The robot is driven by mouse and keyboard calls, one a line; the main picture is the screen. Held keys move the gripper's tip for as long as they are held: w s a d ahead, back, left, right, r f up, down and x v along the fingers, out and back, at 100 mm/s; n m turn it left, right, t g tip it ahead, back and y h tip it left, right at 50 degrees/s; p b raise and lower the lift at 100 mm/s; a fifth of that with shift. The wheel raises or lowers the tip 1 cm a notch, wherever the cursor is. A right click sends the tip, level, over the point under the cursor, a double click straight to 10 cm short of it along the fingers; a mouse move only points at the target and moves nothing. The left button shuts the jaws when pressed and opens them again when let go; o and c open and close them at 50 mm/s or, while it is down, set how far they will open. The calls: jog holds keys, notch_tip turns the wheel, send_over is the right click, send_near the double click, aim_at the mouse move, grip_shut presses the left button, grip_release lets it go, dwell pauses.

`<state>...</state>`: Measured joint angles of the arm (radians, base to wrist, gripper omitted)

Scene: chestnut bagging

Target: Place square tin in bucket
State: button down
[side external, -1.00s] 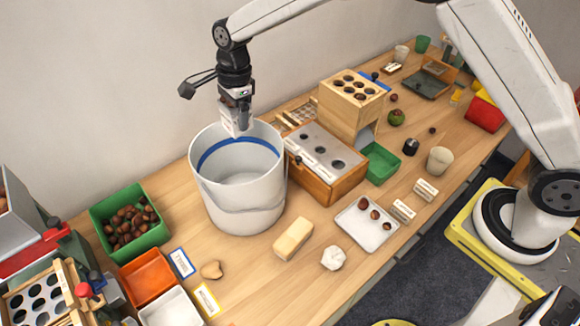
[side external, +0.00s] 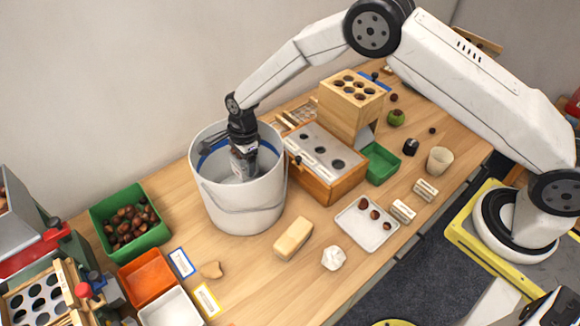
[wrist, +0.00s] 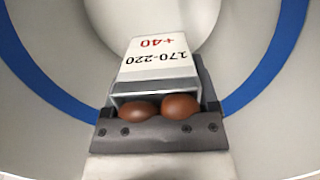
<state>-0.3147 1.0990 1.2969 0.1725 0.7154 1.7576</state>
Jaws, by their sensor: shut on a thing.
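The white bucket (side external: 245,205) stands upright on the table, with a blue band (wrist: 262,85) around its inside. My gripper (side external: 242,160) is lowered inside the bucket's rim, pointing down. In the wrist view my gripper (wrist: 160,115) is shut on the square tin (wrist: 155,68), a pale tin with a label reading "170-220" and "+40". Two brown chestnuts (wrist: 180,106) show at the tin's near side, between it and the dark gripper part. The tin's lower end is mostly hidden by the bucket wall in the side view; whether it touches the bottom I cannot tell.
A wooden box with a grey holed top (side external: 318,150) stands close right of the bucket. A green bin of chestnuts (side external: 130,220) is to the left. A wooden block (side external: 294,239), white crumpled lump (side external: 333,258) and white tray (side external: 367,224) lie in front and right.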

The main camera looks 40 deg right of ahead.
aim_at(246, 178)
jog(key=shift+f, duration=3)
jog(key=shift+f, duration=0.15)
jog(key=shift+f, duration=1.7)
jog(key=shift+f, duration=0.1)
grip_release()
jog(key=shift+d+r, duration=0.25)
jog(key=shift+r, duration=1.75)
jog(key=shift+d+r, duration=0.25)
jog(key=shift+r, duration=1.8)
jog(key=shift+d+r, duration=0.25)
jog(key=shift+r, duration=1.75)
